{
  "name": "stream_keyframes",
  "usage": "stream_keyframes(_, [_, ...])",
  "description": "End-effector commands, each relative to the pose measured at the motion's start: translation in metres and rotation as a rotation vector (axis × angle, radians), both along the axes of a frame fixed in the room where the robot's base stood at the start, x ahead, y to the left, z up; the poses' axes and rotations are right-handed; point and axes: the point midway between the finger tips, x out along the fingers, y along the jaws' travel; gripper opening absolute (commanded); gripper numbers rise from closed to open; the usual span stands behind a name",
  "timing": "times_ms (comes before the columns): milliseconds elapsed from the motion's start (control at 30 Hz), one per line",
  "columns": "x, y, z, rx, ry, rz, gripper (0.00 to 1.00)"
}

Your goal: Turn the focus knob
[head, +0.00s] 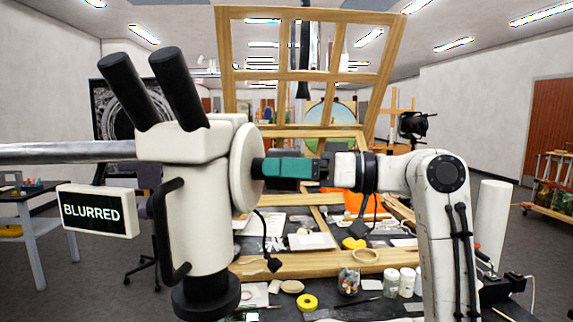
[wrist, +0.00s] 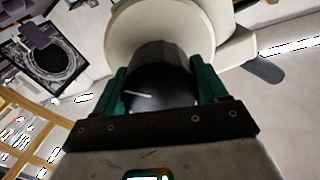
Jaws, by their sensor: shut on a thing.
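A white stereo microscope (head: 195,205) with two black eyepieces fills the left of the head view. A sign on its left side (head: 96,210) reads "BLURRED". The focus knob (head: 257,168) is black and sits on a round cream disc (head: 245,168) on the microscope's right side. My gripper (head: 268,168) reaches in from the right, with green fingers. In the wrist view the fingers (wrist: 158,88) stand on either side of the black knob (wrist: 160,75), shut on it; a white mark shows on the knob's face. The fingers hide most of the knob in the head view.
A workbench below holds an orange thing (head: 366,203), white jars (head: 399,281), yellow tape rolls (head: 307,302) and a wooden frame (head: 312,262). A grey bar (head: 65,152) runs left from the microscope.

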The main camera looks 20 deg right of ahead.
Motion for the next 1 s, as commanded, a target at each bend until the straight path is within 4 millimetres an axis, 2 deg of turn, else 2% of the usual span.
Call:
stream_keyframes(467, [0.0001,-0.0009,-0.0003,0.013,0.018,-0.001,0.42])
stream_keyframes(500, [0.0001,-0.0009,-0.0003,0.013,0.018,-0.001,0.73])
stream_keyframes(767, [0.0001,-0.0005,-0.0002,0.012,0.017,-0.001,0.97])
stream_keyframes(1000, [-0.0004,-0.0012,-0.0003,0.012,0.016,-0.001,0.97])
